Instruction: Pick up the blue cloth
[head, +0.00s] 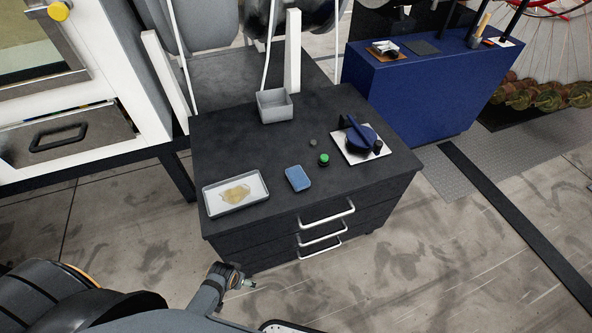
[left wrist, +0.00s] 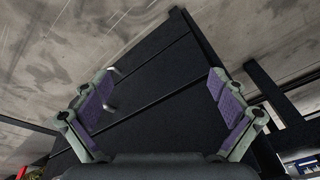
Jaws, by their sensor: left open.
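The blue cloth (head: 298,178) is a small folded-looking blue rectangle. It lies flat on the black top of the drawer cabinet (head: 275,175), near the front edge, right of a tray. My left gripper (head: 235,277) is in front of the cabinet, toward the camera from the cloth and apart from it. In the left wrist view the left gripper (left wrist: 162,95) is open, its two purple-padded fingers spread wide with nothing between them. The dark cabinet shows beyond the fingers. The cloth cannot be made out in that view. My right gripper is not in view.
A light tray (head: 207,203) with a tan stain lies left of the cloth. A grey bin (head: 274,106) stands at the back. A green-topped knob (head: 324,159) and a blue spool device (head: 360,138) are to the right. Drawer handles (head: 327,213) stick out in front.

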